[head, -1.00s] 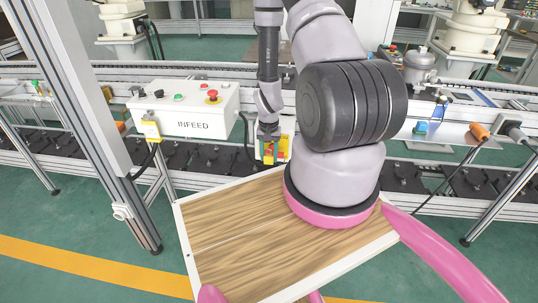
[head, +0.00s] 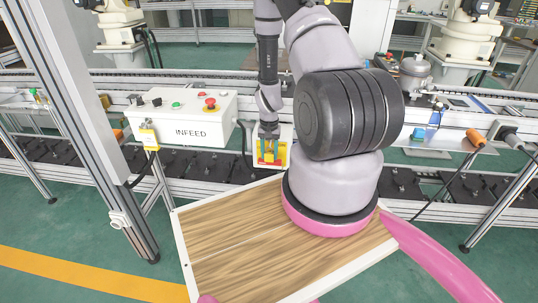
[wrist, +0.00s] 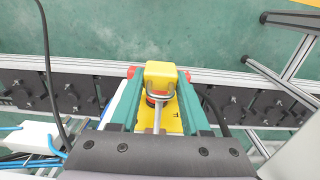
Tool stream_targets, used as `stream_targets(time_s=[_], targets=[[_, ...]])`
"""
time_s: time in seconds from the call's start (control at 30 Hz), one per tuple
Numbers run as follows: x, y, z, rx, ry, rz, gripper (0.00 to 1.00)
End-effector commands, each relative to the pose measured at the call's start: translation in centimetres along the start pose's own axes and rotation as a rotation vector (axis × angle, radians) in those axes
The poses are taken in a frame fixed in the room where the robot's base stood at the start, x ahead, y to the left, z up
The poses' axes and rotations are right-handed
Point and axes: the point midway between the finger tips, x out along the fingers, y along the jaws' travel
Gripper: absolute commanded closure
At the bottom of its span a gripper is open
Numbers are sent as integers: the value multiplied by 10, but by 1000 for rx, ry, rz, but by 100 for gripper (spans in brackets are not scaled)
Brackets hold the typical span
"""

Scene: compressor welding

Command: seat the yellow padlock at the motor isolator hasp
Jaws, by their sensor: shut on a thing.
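The yellow padlock (wrist: 161,76) is in the wrist view, between the red-tipped green fingers of my gripper (wrist: 160,74), which is shut on it. Its metal shackle (wrist: 157,117) points toward the wrist. Behind the padlock, a red part and a yellow plate (wrist: 172,121) show, likely the motor isolator; the hasp cannot be made out. In the head view my gripper (head: 268,152) is small, in front of a white box with a yellow face (head: 281,161). I cannot tell whether the padlock touches the isolator.
A white INFEED control box (head: 190,120) with buttons stands to the left, with a yellow tag-like box (head: 148,138) below its left side. A conveyor (head: 200,163) with dark fixtures runs across behind. A black cable (wrist: 48,70) hangs at left in the wrist view. A metal post (head: 80,110) stands at left.

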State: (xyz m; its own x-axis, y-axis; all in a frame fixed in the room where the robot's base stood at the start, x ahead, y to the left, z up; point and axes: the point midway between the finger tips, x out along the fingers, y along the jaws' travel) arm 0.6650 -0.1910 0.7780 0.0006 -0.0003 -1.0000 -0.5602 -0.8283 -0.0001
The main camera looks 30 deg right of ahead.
Motion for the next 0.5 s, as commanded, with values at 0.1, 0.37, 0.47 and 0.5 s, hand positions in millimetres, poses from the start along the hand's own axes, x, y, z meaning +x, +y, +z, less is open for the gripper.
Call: stream_targets(time_s=[0.1,0.37,0.47,0.5], targets=[[0,0,0,0,0,0,100],[0,0,-5,0,2,-1,100],[0,0,-8,0,1,-1,100],[0,0,-10,1,1,-1,100]])
